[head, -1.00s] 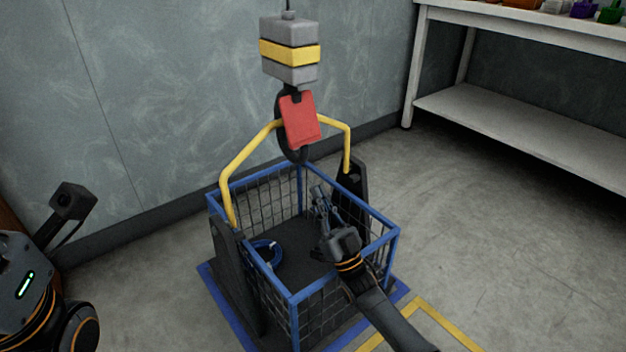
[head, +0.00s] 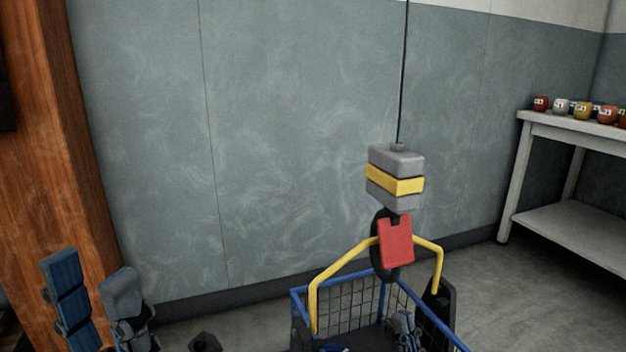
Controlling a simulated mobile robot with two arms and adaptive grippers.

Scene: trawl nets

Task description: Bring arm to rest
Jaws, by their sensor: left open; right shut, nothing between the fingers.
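My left gripper (head: 90,267) stands upright at the lower left, close to the camera. Its two thick fingers are spread apart with nothing between them, in front of the wooden post and grey wall. My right gripper (head: 403,326) is at the bottom edge, seen against the inside of the blue-framed mesh basket (head: 338,283). Its fingers are together and I see nothing in them. Its wrist and arm are cut off by the frame.
The basket's yellow handle (head: 345,267) meets a dark hook with a red plate (head: 396,242), under a grey-yellow hoist block (head: 395,178) on a cable. A blue item (head: 333,348) lies in the basket. A wooden post (head: 45,130) is left; a white bench (head: 570,128) with several small pots is right.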

